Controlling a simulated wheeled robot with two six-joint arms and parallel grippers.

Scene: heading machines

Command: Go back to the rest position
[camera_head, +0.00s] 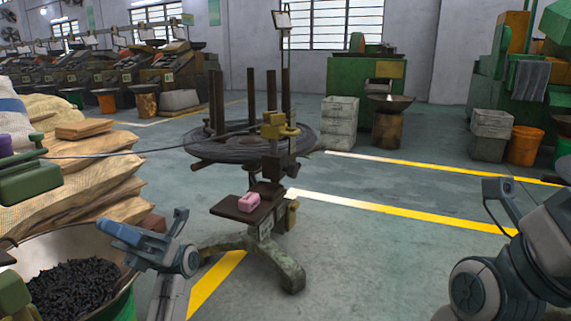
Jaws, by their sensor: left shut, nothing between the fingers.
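My left gripper (108,229) is in the lower left, its blue fingers shut and empty, pointing left. It hovers in front of the sacks and over the edge of a bowl of dark small parts (75,288); I cannot tell the exact gap. My left forearm rises from the bottom edge. My right arm shows at the lower right with its grey joints and a bent bracket; its gripper fingers are not visible.
Stacked sacks (85,180) are at left. Green machines (372,100), grey crates (340,122) and an orange bucket (524,146) stand behind. Floor right of the stand is clear.

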